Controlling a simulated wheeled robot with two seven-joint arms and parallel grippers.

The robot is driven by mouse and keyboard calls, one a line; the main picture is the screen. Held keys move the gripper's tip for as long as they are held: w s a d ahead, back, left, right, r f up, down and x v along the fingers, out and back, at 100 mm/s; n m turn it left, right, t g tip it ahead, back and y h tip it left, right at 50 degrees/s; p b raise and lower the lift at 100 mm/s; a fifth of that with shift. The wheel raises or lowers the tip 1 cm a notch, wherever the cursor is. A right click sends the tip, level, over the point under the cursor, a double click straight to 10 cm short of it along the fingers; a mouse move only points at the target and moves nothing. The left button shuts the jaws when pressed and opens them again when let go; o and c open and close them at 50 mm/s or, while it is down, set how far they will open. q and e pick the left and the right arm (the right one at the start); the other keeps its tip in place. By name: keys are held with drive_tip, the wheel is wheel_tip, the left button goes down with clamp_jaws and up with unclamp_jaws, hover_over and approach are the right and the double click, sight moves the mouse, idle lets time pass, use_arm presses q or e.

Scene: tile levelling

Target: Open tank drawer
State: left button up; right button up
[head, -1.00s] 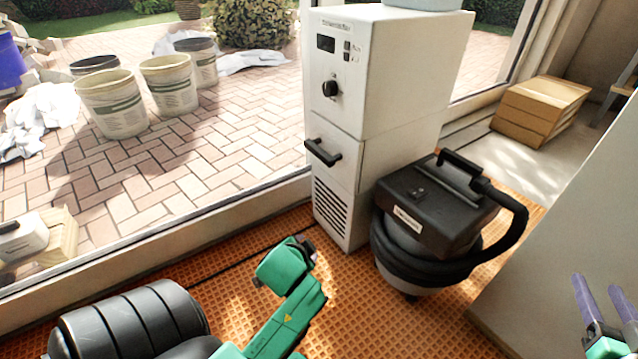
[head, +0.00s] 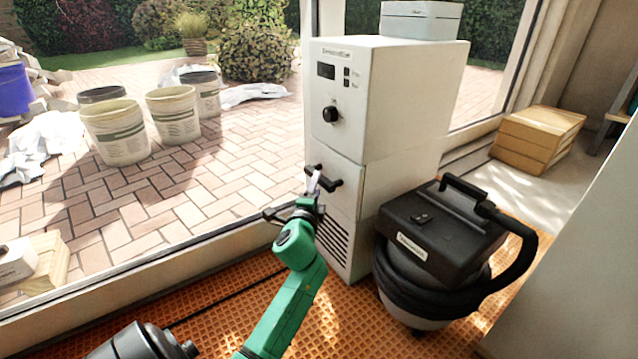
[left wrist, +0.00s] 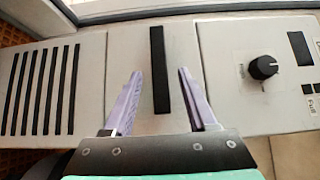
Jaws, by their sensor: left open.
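The tank drawer (head: 348,196) is the white front panel in the middle of the tall white machine, and it looks closed. Its black bar handle (head: 325,179) is partly hidden behind my left gripper in the head view. My left gripper (head: 314,181) is open in front of the drawer. In the left wrist view the handle (left wrist: 160,70) runs between the two lilac fingers (left wrist: 158,88), with a gap on each side. I cannot tell how deep the fingers reach around it. My right gripper is not in view.
A black-lidded vacuum (head: 440,240) with a hose stands close to the machine's right side. Above the drawer is a black knob (head: 330,114), and below it a slotted vent (head: 334,248). A window frame (head: 150,268) runs along the left.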

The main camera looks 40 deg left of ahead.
use_arm(q)
drive_tip(key=b+x, duration=0.1)
drive_tip(key=x, duration=0.4)
drive_tip(key=shift+s, duration=0.1)
clamp_jaws()
idle(1.2)
